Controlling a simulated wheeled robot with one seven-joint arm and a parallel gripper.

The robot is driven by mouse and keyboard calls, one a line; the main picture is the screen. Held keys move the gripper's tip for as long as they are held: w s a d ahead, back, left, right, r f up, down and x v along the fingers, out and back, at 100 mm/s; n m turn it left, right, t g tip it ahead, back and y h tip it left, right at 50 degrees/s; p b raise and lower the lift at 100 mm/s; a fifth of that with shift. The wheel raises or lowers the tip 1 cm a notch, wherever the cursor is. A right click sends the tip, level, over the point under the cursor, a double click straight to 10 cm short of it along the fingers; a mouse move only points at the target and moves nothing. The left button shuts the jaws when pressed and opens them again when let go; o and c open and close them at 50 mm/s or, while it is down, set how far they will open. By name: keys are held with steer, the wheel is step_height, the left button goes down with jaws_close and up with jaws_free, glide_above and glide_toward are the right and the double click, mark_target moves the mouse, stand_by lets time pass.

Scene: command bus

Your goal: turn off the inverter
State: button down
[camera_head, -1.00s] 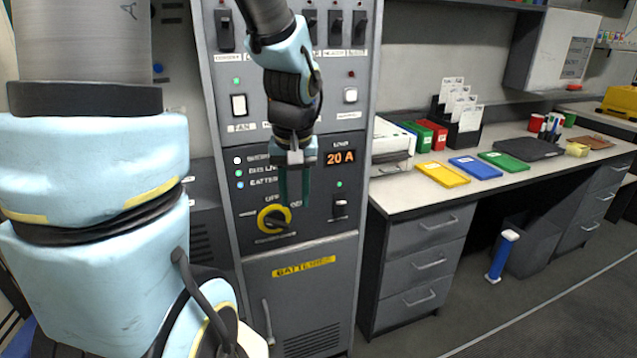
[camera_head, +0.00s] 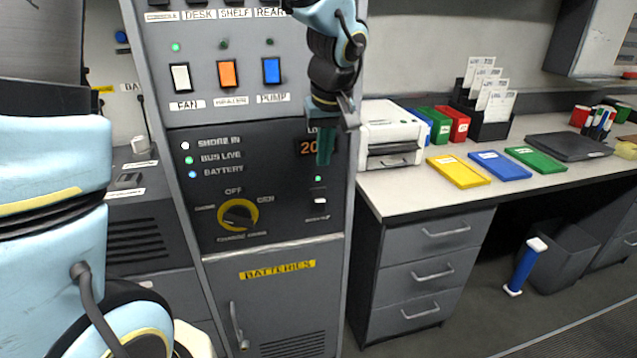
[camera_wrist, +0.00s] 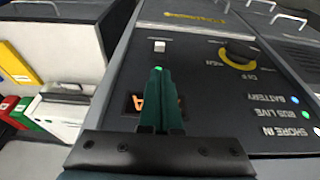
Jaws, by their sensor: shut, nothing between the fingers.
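A small switch with a pale tip (camera_head: 320,201) sits at the lower right of the dark panel (camera_head: 215,222). A lit green lamp (camera_head: 318,179) is just above it, and the label below is too small to read surely. In the wrist view the switch (camera_wrist: 160,46) shows beyond my fingertips, with the green lamp (camera_wrist: 158,68) close to them. My gripper (camera_head: 325,160) is shut and empty, pointing down in front of the amber load display (camera_head: 306,148), partly hiding it. It is above the switch in the head view and appears apart from it. It also shows in the wrist view (camera_wrist: 158,72).
A yellow-ringed dial (camera_head: 238,215) is left of the switch. White, orange and blue rocker switches (camera_head: 228,74) sit higher up. A desk with a printer (camera_head: 388,135) and coloured trays (camera_head: 458,172) stands to the right. Floor in front of the desk drawers is clear.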

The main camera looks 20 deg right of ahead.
mark_target(319, 199)
steer(key=x, duration=1)
steer(key=shift+p, duration=0.3)
steer(key=shift+f+b, duration=0.2)
steer(key=shift+b, duration=0.65)
steer(key=shift+s+r+t+b, duration=0.1)
steer(key=shift+s+t+b, duration=0.1)
steer(key=shift+t+b, duration=0.15)
